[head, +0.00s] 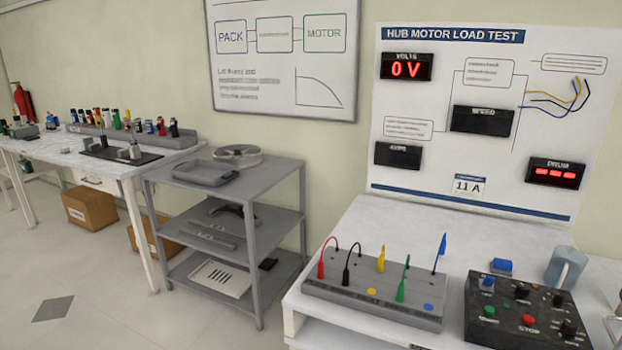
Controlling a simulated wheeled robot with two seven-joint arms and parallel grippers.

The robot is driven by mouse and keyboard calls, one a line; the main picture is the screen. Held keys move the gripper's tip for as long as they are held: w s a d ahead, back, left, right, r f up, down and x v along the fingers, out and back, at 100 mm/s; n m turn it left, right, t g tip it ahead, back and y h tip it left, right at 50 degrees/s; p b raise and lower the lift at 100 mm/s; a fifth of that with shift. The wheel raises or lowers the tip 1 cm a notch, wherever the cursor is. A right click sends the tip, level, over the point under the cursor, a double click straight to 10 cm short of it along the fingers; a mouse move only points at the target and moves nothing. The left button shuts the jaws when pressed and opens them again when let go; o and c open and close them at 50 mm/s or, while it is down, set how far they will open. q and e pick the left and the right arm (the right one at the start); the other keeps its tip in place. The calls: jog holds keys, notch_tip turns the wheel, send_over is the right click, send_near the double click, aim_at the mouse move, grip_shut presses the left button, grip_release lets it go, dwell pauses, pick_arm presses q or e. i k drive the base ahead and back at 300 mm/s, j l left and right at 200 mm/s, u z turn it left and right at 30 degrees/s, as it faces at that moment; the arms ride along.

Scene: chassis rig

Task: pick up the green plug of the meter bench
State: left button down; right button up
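The green plug (401,289) stands upright in the front part of a grey socket block (338,293) on the white bench at the right. A short green lead rises from its top. A red plug (321,268), a black plug (346,275), a yellow plug (381,260) and a blue plug (440,248) stand in the same block. A yellow disc (372,291) and a blue disc (428,307) lie on the block's front part. Neither of my grippers shows in the head view.
A black control box (525,318) with knobs and buttons sits right of the block. Behind it are a blue piece (501,266) and a grey-blue holder (566,267). The load test panel (420,160) stands behind. The bench top (410,230) behind the block is clear. A grey shelf cart (225,240) stands left.

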aim_at(400, 290)
jog(key=i+j+z, duration=0.9)
jog(key=j, duration=0.15)
jog(key=k, duration=0.05)
